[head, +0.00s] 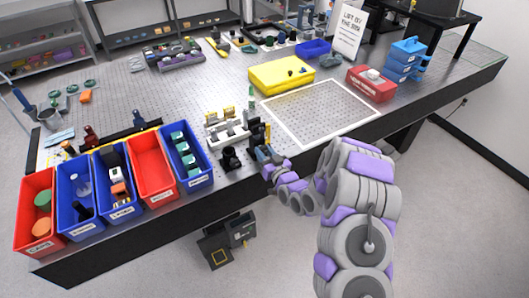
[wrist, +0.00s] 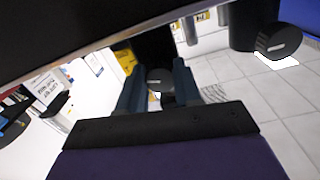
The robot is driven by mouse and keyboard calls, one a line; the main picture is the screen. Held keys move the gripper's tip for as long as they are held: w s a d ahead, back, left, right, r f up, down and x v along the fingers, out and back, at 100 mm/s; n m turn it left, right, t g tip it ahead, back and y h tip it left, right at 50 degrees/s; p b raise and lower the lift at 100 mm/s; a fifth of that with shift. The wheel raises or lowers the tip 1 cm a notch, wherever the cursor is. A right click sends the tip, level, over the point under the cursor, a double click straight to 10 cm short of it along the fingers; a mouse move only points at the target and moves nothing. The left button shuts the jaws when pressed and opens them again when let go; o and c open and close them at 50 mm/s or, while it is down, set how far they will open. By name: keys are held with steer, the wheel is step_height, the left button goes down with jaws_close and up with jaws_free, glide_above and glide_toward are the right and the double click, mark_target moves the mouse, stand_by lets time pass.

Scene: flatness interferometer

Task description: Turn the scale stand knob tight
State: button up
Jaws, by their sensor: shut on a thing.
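My gripper (head: 264,154) is at the front edge of the optical table, beside a small black stand (head: 254,131). In the wrist view its two dark blue-grey fingers (wrist: 157,88) close on a dark round knob (wrist: 159,78) with a light mark on its face. I take this to be the scale stand knob; how tight it is cannot be told. A second black knob with a white line (wrist: 279,41) is apart from the fingers at the upper right of the wrist view. In the head view the held knob is hidden by my gripper.
Black mounts (head: 231,158) and a white fixture (head: 228,135) stand close left of my gripper. Red and blue bins (head: 152,166) line the left front edge. A white-framed area (head: 320,141) to the right is empty. A yellow case (head: 268,88) lies behind.

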steer(key=m, duration=0.3)
steer(key=shift+m, duration=0.3)
steer(key=m, duration=0.3)
steer(key=shift+m+p, duration=0.3)
steer(key=m, duration=0.6)
steer(key=shift+d+m, duration=0.1)
steer(key=shift+m, duration=0.2)
steer(key=o, duration=1)
steer(key=shift+d, duration=0.1)
steer(key=shift+o, duration=0.2)
steer(key=shift+s, duration=0.1)
